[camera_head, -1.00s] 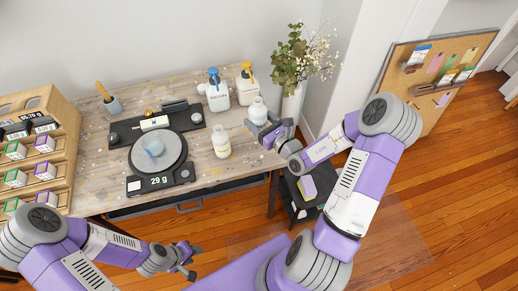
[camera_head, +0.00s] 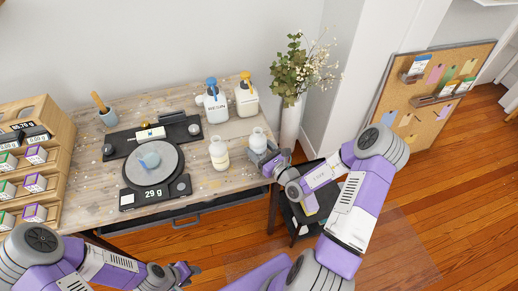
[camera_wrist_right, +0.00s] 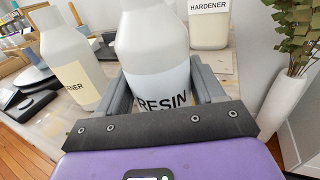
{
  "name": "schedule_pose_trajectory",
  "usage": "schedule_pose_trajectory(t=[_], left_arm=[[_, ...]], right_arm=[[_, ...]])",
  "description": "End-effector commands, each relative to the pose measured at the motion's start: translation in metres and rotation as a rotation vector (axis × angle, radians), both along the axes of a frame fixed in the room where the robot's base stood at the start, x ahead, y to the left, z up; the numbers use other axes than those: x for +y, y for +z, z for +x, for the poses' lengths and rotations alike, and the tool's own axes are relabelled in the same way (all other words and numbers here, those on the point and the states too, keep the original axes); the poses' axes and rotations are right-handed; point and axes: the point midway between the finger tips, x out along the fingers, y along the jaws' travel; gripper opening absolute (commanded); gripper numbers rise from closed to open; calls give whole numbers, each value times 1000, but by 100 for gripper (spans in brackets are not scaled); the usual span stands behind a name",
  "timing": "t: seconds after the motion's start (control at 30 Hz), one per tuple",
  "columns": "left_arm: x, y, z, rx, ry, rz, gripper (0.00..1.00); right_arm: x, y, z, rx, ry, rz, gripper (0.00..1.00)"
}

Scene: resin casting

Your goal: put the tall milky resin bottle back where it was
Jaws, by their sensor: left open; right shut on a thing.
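The tall milky resin bottle (camera_head: 258,140) is upright at the right end of the workbench. My right gripper (camera_head: 267,156) is shut around its body. In the right wrist view, the bottle (camera_wrist_right: 155,62) shows the word RESIN between the fingers (camera_wrist_right: 165,95). I cannot tell whether its base touches the bench. A similar bottle (camera_head: 219,154), its label ending in "ENER", stands just left of it; it also shows in the right wrist view (camera_wrist_right: 72,60). My left gripper (camera_head: 184,272) is open and empty, low in front of the bench.
Blue-topped (camera_head: 214,103) and yellow-topped (camera_head: 247,98) pump bottles stand behind. A wooden rack (camera_head: 38,145) is at left. A plant vase (camera_head: 290,122) stands right of the bench.

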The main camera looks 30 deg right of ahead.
Motion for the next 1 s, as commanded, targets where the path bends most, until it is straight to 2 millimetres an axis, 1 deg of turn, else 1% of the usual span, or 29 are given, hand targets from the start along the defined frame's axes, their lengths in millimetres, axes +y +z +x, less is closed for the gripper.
schedule_pose_trajectory(t=[0.07, 0.2, 0.23, 0.4, 0.63, 0.77, 0.87, 1.0], left_arm=[[0, 1, 0, 0, 0, 0, 43], [0, -1, 0, 0, 0, 0, 43], [0, -1, 0, 0, 0, 0, 43], [0, -1, 0, 0, 0, 0, 43], [0, -1, 0, 0, 0, 0, 43], [0, 1, 0, 0, 0, 0, 43], [0, 4, 0, 0, 0, 0, 43], [0, 10, 0, 0, 0, 0, 43]], right_arm=[[0, 1, 0, -2, 1, 0, 27], [0, -2, 0, -2, 1, 0, 27], [0, -3, 0, 0, 0, 0, 69], [0, -3, 0, 0, 0, 0, 94], [0, -3, 0, 1, 0, 0, 94], [0, 2, -1, 1, -1, 0, 94], [-3, 0, -15, 6, -2, 0, 94], [-7, 1, -43, 6, -3, 1, 94]])
